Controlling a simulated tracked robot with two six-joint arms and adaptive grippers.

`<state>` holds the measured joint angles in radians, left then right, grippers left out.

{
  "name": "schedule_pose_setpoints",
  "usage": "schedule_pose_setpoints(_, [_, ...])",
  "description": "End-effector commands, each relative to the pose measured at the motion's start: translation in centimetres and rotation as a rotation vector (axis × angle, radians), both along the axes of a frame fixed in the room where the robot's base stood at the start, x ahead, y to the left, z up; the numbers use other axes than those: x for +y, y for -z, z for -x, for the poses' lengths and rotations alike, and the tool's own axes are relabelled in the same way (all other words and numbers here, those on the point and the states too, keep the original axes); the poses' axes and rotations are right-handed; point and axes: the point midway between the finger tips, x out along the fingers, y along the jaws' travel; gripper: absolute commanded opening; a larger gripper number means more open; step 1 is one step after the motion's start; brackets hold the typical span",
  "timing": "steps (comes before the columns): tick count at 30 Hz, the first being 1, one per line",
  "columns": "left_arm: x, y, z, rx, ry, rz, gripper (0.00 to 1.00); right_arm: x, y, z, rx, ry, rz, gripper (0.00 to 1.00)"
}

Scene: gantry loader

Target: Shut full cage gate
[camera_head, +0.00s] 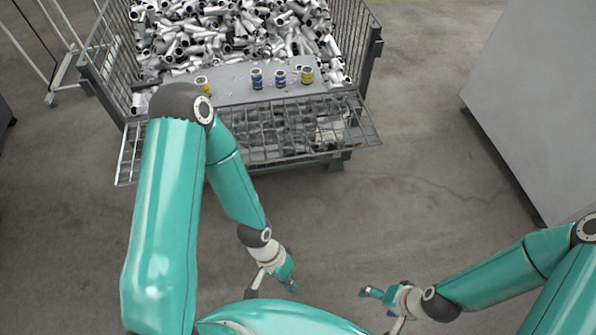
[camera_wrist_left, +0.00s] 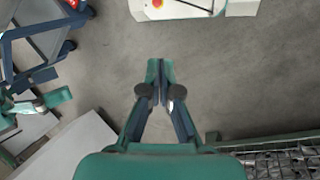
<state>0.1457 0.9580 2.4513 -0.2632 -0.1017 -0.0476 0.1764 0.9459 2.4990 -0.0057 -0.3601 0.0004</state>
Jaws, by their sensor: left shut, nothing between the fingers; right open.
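The full wire cage (camera_head: 362,60) stands at the top of the head view, heaped with grey metal pipe fittings. Its mesh gate (camera_head: 262,150) is folded down at the front, sticking out toward me. My left arm crosses over the gate's left part and hides some of it. My left gripper (camera_head: 272,286) is below the gate in the picture, apart from it, shut and empty; its closed fingers also show in the left wrist view (camera_wrist_left: 159,75). My right gripper (camera_head: 380,305) is open and empty, low in the head view, right of the left one.
A grey plate (camera_head: 228,84) at the cage front bears several small blue and yellow cans (camera_head: 257,78). A grey cabinet (camera_head: 540,90) stands at right. In the left wrist view, a blue-framed cart (camera_wrist_left: 45,40) is at upper left. Floor between cage and cabinet is clear.

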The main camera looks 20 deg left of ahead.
Motion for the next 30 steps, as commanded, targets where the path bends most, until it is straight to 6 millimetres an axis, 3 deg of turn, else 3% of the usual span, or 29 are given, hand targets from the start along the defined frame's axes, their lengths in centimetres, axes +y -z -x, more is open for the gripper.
schedule_pose_setpoints(1, [-0.1, 3.4, 1.1, 0.024, 0.133, 0.01, 0.0, 0.0, 3.5, 0.0, 0.001, 0.0, 0.0, 0.83])
schedule_pose_setpoints(5, [2.3, 8.7, 3.9, 0.097, 0.564, -0.018, 0.0, 0.0, 8.8, 0.0, 0.001, 0.0, 0.0, 0.83])
schedule_pose_setpoints(8, [6.2, 12.7, 4.1, 0.147, 0.917, -0.105, 0.0, 0.0, 12.8, 0.0, 0.001, 0.001, 0.0, 0.83])
schedule_pose_setpoints(11, [10.9, 16.3, 1.7, 0.184, 1.25, -0.253, 0.0, 0.0, 16.6, 0.0, 0.001, 0.0, 0.0, 0.83])
schedule_pose_setpoints(14, [15.0, 19.1, -3.1, 0.211, 1.552, -0.465, 0.0, 0.0, 20.6, 0.0, 0.001, 0.0, 0.0, 0.83])
schedule_pose_setpoints(15, [16.2, 20.0, -5.6, 0.217, 1.66, -0.569, 0.0, 0.0, 22.1, 0.0, 0.001, 0.0, 0.0, 0.83])
schedule_pose_setpoints(19, [17.8, 20.9, -15.0, 0.214, 1.944, -0.971, 0.0, 0.0, 27.2, 0.0, 0.001, 0.0, 0.0, 0.83])
schedule_pose_setpoints(21, [17.1, 20.4, -19.8, 0.197, 2.041, -1.218, 0.0, 0.0, 29.7, 0.0, 0.001, 0.0, 0.0, 0.83])
schedule_pose_setpoints(24, [14.6, 18.5, -25.2, 0.158, 2.097, -1.569, 0.0, 0.0, 32.8, 0.0, 0.001, 0.0, 0.0, 0.83])
schedule_pose_setpoints(27, [11.7, 16.4, -28.4, 0.106, 2.078, -1.87, 0.0, 0.0, 35.0, 0.0, 0.001, 0.0, 0.0, 0.83])
schedule_pose_setpoints(30, [9.3, 14.5, -29.8, 0.061, 2.026, -2.084, 0.0, 0.0, 36.4, 0.0, 0.0, 0.0, 0.0, 0.83])
